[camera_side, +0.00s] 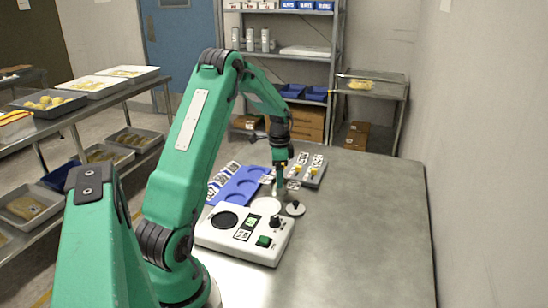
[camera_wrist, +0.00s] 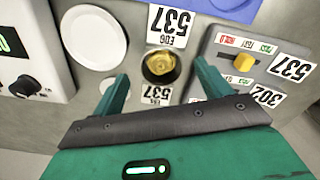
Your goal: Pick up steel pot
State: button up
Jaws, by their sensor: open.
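The steel pot (camera_wrist: 160,65) is a small round vessel with a dark rim and yellow-gold inside, seen from above in the wrist view. It stands between two printed labels. My gripper (camera_wrist: 160,82) is open, with one green finger on each side of the pot and a gap visible on both sides. In the side view, my gripper (camera_side: 280,186) points down beyond the white scale. I cannot clearly make out the pot there, as the gripper covers that spot.
A white scale (camera_side: 244,234) stands just in front, with a pale disc (camera_side: 266,206) at its far edge. A blue tray (camera_side: 240,186) lies left, and a grey box with yellow knobs (camera_side: 312,172) lies behind. A small knobbed disc (camera_side: 294,209) is near. The table's right side is clear.

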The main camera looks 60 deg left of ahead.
jog(key=shift+f, duration=2.4)
jog(key=shift+c, duration=0.3)
jog(key=c, duration=1.1)
